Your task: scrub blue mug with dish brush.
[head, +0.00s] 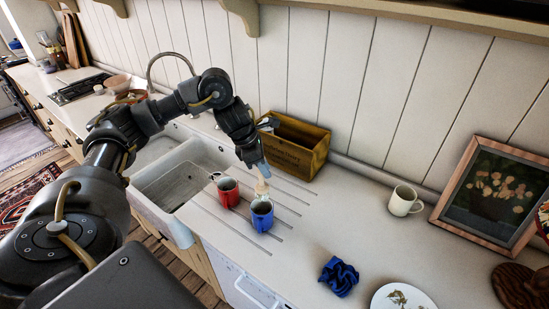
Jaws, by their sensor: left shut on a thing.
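The blue mug (262,218) stands upright on the grooved drainboard, right of the sink. My left gripper (252,155) is above it, pointing down and shut on the dish brush (262,188). The brush's pale head is at the mug's rim; I cannot tell whether it touches the mug or how far inside it reaches. The brush handle is mostly hidden by the gripper. My right gripper is not in view.
A red mug (228,191) stands close left of the blue mug. A wooden box (297,148) is behind, against the wall. A white mug (403,202), a crumpled blue cloth (339,276), a plate (402,298) and a framed picture (490,193) are to the right. The white sink (172,185) is left.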

